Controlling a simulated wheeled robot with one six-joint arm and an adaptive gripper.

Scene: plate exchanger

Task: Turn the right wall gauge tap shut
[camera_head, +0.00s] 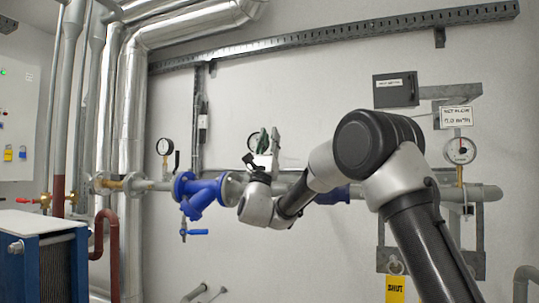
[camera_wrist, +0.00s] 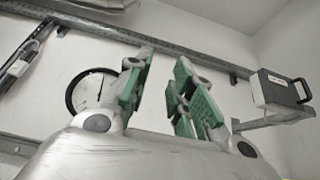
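My gripper (camera_head: 269,142) is raised in front of the wall, left of centre in the head view. In the wrist view its two green-padded fingers (camera_wrist: 160,85) stand apart with nothing visible between them. A round white gauge (camera_head: 253,142) shows just behind and left of the fingers. In the wrist view a gauge (camera_wrist: 88,88) sits left of the left finger, which covers its right edge. No tap is visible below it; my gripper and wrist hide that part. Another dial gauge (camera_head: 460,150) stands on a brass stem at far right, under a flow label.
A left gauge (camera_head: 164,147) with a black lever (camera_head: 177,161) stands on the pipe. A blue valve body (camera_head: 202,193) is left of my wrist. A dark box (camera_head: 395,90) is mounted upper right. A yellow SHUT tag (camera_head: 395,289) hangs low. A perforated rail (camera_head: 330,38) crosses above.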

